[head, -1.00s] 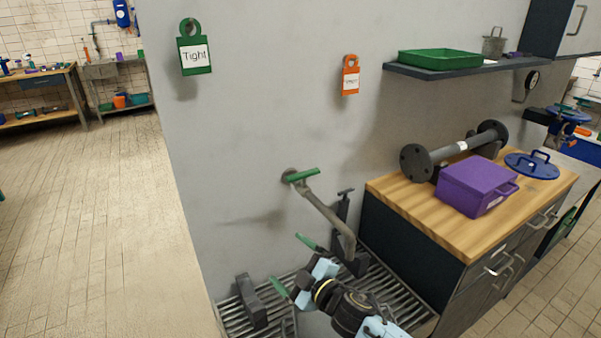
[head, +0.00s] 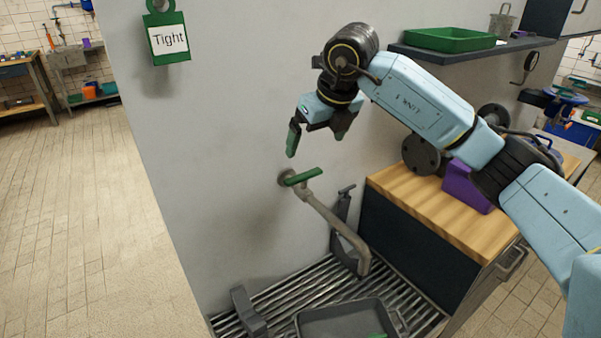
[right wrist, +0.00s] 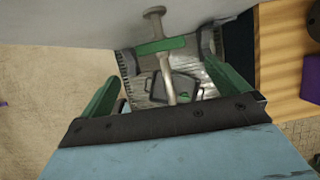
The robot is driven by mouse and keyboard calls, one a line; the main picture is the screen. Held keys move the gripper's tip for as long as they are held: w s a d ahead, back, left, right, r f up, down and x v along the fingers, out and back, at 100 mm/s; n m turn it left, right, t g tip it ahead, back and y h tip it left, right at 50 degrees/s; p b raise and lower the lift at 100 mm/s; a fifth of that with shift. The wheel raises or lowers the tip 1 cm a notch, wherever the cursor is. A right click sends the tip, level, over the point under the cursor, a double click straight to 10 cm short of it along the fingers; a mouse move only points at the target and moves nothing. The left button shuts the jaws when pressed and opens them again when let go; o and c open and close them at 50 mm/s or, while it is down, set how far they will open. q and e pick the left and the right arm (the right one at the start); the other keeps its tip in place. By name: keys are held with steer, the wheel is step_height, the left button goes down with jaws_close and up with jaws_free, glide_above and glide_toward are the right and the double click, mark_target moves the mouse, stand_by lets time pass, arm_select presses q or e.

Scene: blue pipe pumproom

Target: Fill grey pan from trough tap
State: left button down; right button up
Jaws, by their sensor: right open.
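The trough tap has a green lever handle (head: 304,177) on the wall and a grey spout (head: 335,224) sloping down to the right. No water shows at its mouth. The grey pan (head: 318,319) sits on the trough's slatted grate (head: 275,305), just below and in front of the spout; its near part is cut off. A small green patch shows in it. My right gripper (head: 316,141) is open and empty, pointing down above the lever. In the right wrist view the green lever (right wrist: 160,46) lies between and beyond the fingers (right wrist: 161,72), apart from them. My left gripper is not visible.
A wooden-topped cabinet (head: 430,216) stands right of the trough, with a purple box (head: 466,188) partly behind my arm. A shelf holds a green tray (head: 449,39). Open floor lies left.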

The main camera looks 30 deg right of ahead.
mark_target(304, 175)
steer(key=x, duration=1.3)
steer(key=shift+s+f, duration=0.1)
steer(key=shift+s, duration=0.05)
steer(key=c, duration=0.7)
steer(key=shift+n+g+y+b, duration=0.35)
steer(key=shift+n+y, duration=0.45)
steer(key=shift+n, duration=1.2)
steer(key=o, duration=0.7)
